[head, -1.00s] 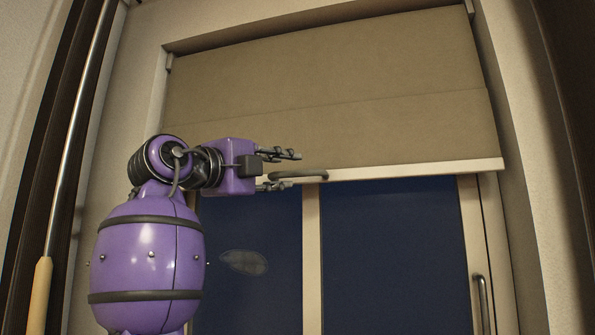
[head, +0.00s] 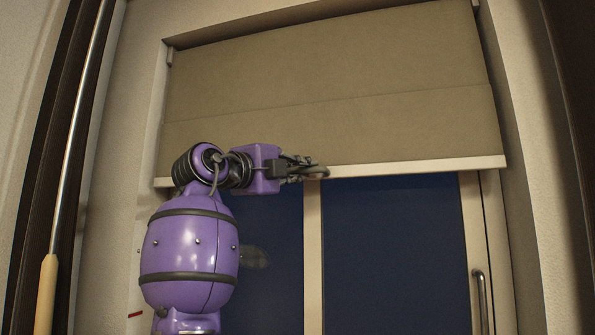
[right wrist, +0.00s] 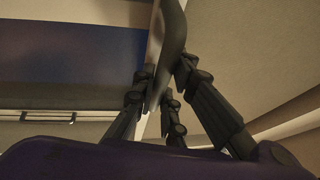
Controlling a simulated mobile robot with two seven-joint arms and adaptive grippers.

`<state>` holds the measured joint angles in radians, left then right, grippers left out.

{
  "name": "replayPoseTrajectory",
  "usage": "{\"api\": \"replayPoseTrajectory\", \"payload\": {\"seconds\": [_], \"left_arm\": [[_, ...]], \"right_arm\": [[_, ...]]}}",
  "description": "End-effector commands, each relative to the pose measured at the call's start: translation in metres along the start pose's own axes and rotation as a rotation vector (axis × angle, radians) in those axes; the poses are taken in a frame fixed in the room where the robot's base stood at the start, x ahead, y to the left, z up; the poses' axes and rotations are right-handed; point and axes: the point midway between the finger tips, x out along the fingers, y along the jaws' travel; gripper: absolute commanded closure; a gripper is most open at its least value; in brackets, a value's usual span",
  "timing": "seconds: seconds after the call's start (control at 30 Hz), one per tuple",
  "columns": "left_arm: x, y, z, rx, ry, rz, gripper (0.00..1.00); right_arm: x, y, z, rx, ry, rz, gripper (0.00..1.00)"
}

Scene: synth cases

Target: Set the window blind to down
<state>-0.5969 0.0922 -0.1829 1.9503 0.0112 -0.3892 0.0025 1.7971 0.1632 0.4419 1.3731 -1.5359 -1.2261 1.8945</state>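The window blind (head: 350,85) is a tan fabric sheet that covers the upper part of the window. Its pale bottom bar (head: 420,167) runs across the window, with dark glass (head: 395,250) bare below it. A dark curved handle (head: 318,172) is on the bar; in the right wrist view the handle (right wrist: 172,45) passes between the fingers. My right gripper (head: 302,168) is closed around the handle at its left part, and the fingers hide some of it. The right gripper also shows in the right wrist view (right wrist: 163,90). My left gripper is out of view.
A pale window frame with a centre post (head: 312,255) stands behind my arm. A metal door-type handle (head: 480,300) is at the lower right. A long rod with a wooden grip (head: 47,295) stands at the left. The space below the bar on the right looks clear.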

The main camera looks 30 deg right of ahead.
Motion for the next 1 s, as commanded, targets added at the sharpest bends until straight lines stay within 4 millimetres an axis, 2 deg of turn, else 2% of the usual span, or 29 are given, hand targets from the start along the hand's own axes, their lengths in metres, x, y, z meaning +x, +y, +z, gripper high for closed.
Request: {"api": "replayPoseTrajectory", "payload": {"seconds": [0.37, 0.53, 0.67, 0.77, 1.0], "left_arm": [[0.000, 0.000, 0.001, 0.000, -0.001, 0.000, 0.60], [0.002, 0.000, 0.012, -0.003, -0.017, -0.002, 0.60], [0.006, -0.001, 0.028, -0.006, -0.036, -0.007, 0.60], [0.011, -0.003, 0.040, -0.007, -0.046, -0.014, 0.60], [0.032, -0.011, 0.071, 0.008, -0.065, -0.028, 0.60]], "right_arm": [[-0.001, 0.001, 0.000, 0.003, 0.000, 0.000, 1.00], [-0.003, 0.020, 0.001, 0.000, 0.000, 0.002, 1.00], [-0.007, 0.051, 0.001, -0.003, 0.000, 0.004, 1.00], [-0.012, 0.082, -0.001, -0.005, 0.001, 0.005, 1.00], [-0.028, 0.167, -0.007, -0.006, -0.001, 0.005, 1.00]]}}
